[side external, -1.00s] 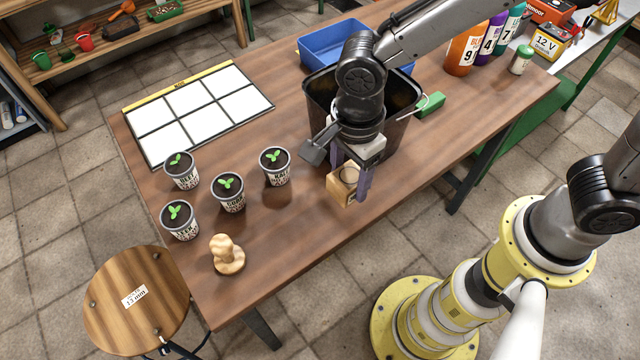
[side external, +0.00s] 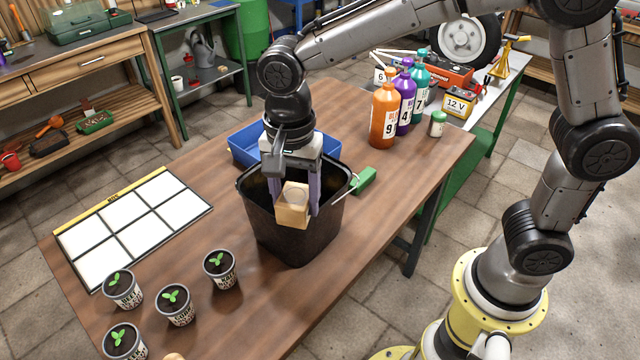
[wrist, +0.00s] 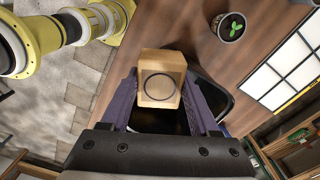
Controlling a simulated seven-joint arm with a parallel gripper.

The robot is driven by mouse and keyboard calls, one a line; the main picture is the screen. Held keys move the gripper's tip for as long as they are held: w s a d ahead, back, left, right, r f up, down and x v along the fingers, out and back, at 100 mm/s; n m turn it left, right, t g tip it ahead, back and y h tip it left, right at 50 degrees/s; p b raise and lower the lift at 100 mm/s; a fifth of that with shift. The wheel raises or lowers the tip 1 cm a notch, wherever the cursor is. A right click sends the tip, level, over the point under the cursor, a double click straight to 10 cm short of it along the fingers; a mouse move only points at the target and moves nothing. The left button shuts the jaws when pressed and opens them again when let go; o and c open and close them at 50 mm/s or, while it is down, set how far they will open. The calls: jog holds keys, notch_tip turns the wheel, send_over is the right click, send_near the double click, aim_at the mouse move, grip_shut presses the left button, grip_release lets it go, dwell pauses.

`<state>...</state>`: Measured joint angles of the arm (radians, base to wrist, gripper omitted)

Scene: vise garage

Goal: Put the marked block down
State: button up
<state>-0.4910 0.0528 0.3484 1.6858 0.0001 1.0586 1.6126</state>
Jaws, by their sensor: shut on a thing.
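The marked block (side external: 292,207) is pale wood with a dark circle on one face; it shows between the fingers in the wrist view (wrist: 160,78). My gripper (side external: 295,200) is shut on it, with one purple finger on each side. The block is held up in the air, tilted, in front of the black bucket (side external: 295,245) and its opening in the side view. In the wrist view the bucket's dark opening (wrist: 212,100) lies behind the block and fingers. The exact height above the rim cannot be told.
A blue tray (side external: 240,150) stands behind the bucket, and a green grip (side external: 365,180) sits at its right. Several potted seedlings (side external: 175,305) and a white grid mat (side external: 135,235) are at left. Bottles (side external: 385,118) stand at the back right. Bare table lies right of the pots.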

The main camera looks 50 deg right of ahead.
jog(key=w+d+n, duration=1.2)
jog(key=w+d, duration=0.5)
jog(key=w, duration=0.3)
jog(key=shift+w+d+f+n, duration=0.2)
jog(key=shift+w+d+n, duration=0.15)
jog(key=shift+n, duration=0.05)
send_over(241, 214)
notch_tip(241, 214, down, 12)
jog(key=shift+f, duration=2.9)
